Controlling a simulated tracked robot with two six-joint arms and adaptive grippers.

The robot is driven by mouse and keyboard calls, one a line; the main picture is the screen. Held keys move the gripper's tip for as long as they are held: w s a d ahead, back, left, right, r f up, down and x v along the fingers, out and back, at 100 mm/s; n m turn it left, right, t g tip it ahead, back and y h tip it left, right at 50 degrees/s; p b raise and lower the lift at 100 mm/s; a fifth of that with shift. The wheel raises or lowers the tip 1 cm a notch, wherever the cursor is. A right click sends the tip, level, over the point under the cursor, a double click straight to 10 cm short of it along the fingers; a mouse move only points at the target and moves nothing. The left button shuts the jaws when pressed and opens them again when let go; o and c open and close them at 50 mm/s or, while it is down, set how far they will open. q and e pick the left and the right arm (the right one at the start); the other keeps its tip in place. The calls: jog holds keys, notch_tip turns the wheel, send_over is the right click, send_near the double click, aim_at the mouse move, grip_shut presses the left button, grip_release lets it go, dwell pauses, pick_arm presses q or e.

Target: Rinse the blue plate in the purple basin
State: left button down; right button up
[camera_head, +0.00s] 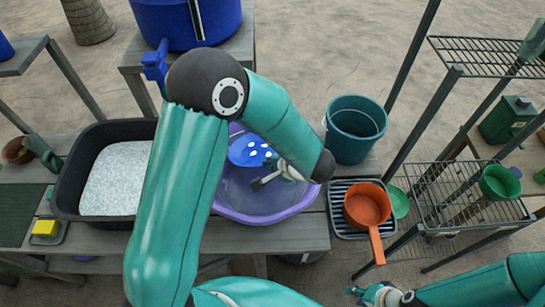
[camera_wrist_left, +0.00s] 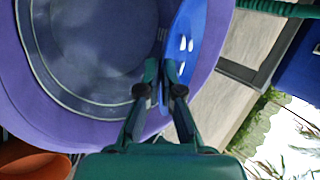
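The blue plate (camera_head: 246,150), with white spots on its face, is tilted at the far side of the purple basin (camera_head: 262,216). In the left wrist view the plate (camera_wrist_left: 190,42) shows nearly edge-on, and the basin (camera_wrist_left: 70,125) fills the left. My left gripper (camera_head: 268,172) reaches into the basin at the plate's near right edge. In the wrist view its fingers (camera_wrist_left: 162,75) are close together, one on each side of the plate's rim. My right gripper (camera_head: 372,294) is at the bottom, away from the basin; its fingers are too small to read.
A black tub (camera_head: 68,190) of pale grains stands left of the basin. A teal bucket (camera_head: 352,130) and an orange pan (camera_head: 366,205) on a rack are to the right. A blue barrel with a tap (camera_head: 175,22) stands behind. My left arm hides part of the basin.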

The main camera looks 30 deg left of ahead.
pick_arm(q)
notch_tip(320, 180, down, 11)
jog(key=b, duration=1.6)
jog(key=shift+f+p, duration=0.3)
jog(key=shift+p, duration=0.1)
jog(key=shift+f, duration=0.1)
jog(key=shift+p, duration=0.9)
